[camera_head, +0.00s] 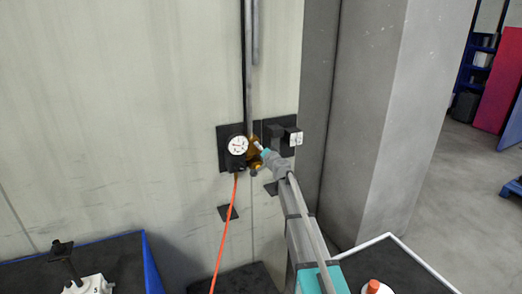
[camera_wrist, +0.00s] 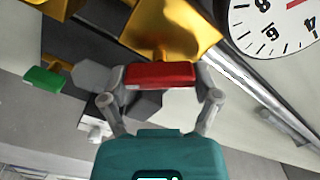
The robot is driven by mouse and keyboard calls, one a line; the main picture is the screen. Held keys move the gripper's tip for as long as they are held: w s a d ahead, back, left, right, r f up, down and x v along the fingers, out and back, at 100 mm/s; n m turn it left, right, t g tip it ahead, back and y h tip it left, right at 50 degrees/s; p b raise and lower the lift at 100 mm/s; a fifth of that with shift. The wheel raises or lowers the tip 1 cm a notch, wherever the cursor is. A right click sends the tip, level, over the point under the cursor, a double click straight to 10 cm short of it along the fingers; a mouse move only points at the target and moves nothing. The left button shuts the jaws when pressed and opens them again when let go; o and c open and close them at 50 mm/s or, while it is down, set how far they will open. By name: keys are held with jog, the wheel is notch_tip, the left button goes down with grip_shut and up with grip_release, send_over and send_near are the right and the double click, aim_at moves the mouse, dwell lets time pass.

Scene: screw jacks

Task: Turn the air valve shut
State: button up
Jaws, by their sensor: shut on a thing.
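The air valve has a brass body (camera_head: 254,142), mounted at a vertical pipe on the wall just right of a round gauge. Its brass (camera_wrist: 175,28) fills the top middle of the wrist view. A red valve handle (camera_wrist: 160,74) lies between the two grey fingers of my gripper (camera_wrist: 163,84), which are shut on it. In the head view my gripper (camera_head: 266,153) reaches the valve from the lower right and hides the handle. The handle's angle to the pipe is hard to tell.
A white-faced gauge (camera_head: 237,145) is close left of the valve; an orange hose (camera_head: 226,230) hangs below it. A dark box with a white face (camera_head: 292,137) sits close right. A small green part (camera_wrist: 44,80) shows at the wrist view's left. A grey pillar (camera_head: 380,120) stands right.

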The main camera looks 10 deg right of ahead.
jog(key=m, duration=0.3)
jog(key=shift+d+f+m, duration=0.1)
jog(key=shift+m, duration=2.2)
jog(key=o, duration=1)
jog(key=shift+f, duration=0.1)
jog(key=shift+c, duration=0.2)
jog(key=shift+s, duration=0.1)
jog(key=v, duration=1.1)
jog(key=shift+s, duration=0.4)
jog(key=shift+d, duration=0.1)
